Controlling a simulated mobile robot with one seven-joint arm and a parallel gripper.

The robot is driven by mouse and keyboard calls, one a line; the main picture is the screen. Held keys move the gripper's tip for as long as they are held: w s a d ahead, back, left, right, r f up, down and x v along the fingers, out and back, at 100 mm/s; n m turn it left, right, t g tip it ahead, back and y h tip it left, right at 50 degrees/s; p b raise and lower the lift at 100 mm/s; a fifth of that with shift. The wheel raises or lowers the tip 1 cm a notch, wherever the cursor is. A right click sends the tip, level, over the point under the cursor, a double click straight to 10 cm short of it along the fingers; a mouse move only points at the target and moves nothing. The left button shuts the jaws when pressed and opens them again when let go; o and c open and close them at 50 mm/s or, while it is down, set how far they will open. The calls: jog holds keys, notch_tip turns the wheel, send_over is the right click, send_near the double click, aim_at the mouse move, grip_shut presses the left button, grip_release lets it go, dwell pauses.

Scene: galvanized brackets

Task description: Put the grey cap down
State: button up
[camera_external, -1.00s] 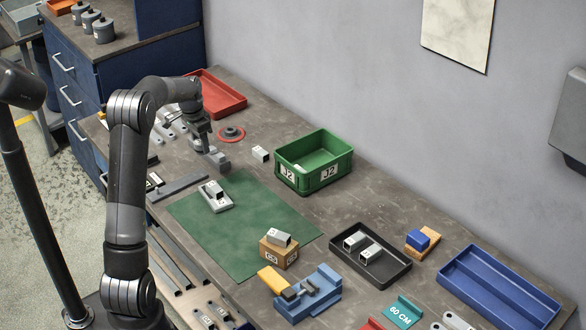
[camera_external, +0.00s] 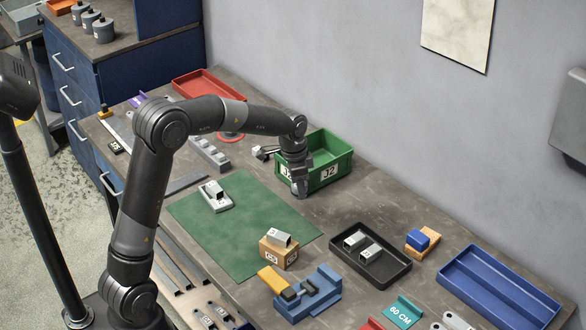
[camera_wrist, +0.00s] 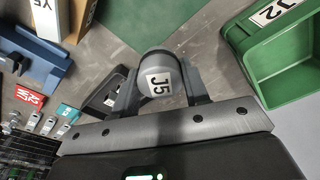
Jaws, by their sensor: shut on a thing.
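The grey cap (camera_wrist: 160,72), a rounded piece with a white "J5" label, is between the two fingers of my gripper (camera_wrist: 162,88) in the wrist view. The gripper is shut on it. In the external view my gripper (camera_external: 299,187) points down at the front left of the green bin (camera_external: 328,182) and covers part of its "J2" label. The cap is hard to make out there. The green bin (camera_wrist: 254,66) is to the right of the cap in the wrist view. I cannot tell how high the cap is above the table.
A green mat (camera_external: 240,250) lies in front, with a bracket on a grey base (camera_external: 216,205) and a cardboard box (camera_external: 278,256). A black tray (camera_external: 398,277) and a blue vise (camera_external: 310,305) are nearer. A grey block (camera_external: 209,152) lies left. Bare table lies right of the bin.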

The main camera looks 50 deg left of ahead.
jog(key=s+d+m, duration=0.2)
jog(key=d, duration=1)
jog(key=w+a+f, duration=0.1)
jog(key=a+f, duration=0.1)
jog(key=a, duration=0.1)
jog(key=w+a+f, duration=0.2)
jog(key=a, duration=0.1)
jog(key=w+a+f, duration=0.2)
jog(key=a+f, duration=0.1)
jog(key=shift+w+a, duration=0.2)
jog(key=shift+a, duration=0.15)
jog(key=shift+f, duration=1.9)
jog(key=shift+f, duration=0.15)
jog(key=shift+f, duration=0.25)
jog(key=o, duration=1)
